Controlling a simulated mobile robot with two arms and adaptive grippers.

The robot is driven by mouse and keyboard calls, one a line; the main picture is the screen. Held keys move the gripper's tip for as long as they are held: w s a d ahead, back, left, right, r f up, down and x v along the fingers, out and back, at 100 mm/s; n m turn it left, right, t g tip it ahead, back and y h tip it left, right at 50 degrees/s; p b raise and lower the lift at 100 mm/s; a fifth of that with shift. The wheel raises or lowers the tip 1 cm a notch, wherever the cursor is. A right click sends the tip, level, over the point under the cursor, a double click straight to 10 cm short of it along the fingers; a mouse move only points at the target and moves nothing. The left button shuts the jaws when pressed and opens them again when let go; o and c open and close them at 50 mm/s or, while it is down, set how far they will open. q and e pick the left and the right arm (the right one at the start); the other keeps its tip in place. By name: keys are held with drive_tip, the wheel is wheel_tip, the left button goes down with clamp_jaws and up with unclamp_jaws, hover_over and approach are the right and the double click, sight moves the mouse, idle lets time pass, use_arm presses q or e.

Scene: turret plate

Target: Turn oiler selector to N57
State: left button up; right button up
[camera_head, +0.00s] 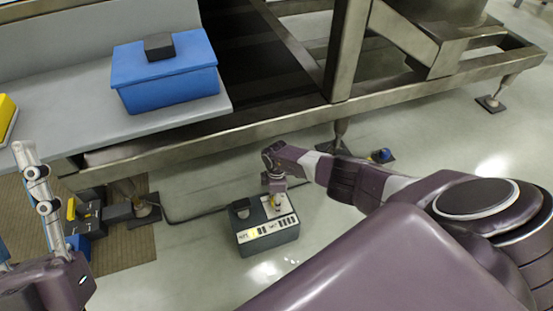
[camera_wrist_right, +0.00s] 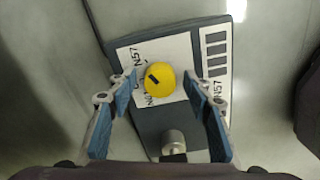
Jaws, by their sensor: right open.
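The oiler selector is a yellow knob (camera_wrist_right: 164,86) with a short black mark on its left part. It sits on a white plate of a dark box (camera_head: 262,248) on the floor. Labels reading N57 (camera_wrist_right: 137,57) and what looks like N0 (camera_wrist_right: 151,100) stand left of the knob. I cannot tell which label the mark points to. My right gripper (camera_wrist_right: 160,78) is open, its blue-padded fingers on either side of the knob with visible gaps; it is above the box in the head view (camera_head: 275,185). My left gripper (camera_head: 42,200) is at the far left, away from the box.
A metal cylinder (camera_wrist_right: 173,142) stands on the box beside the plate. A grey bench (camera_head: 60,100) with a blue box (camera_head: 170,90) and metal frame are behind. Another dark device with a yellow part (camera_head: 71,208) lies on a brown mat (camera_head: 130,250). Floor around the box is mostly clear.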

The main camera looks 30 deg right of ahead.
drive_tip(key=shift+d+r, duration=0.1)
drive_tip(key=shift+r, duration=0.75)
wheel_tip(320, 180, up, 10)
drive_tip(key=shift+r, duration=0.15)
drive_tip(key=shift+s, duration=0.1)
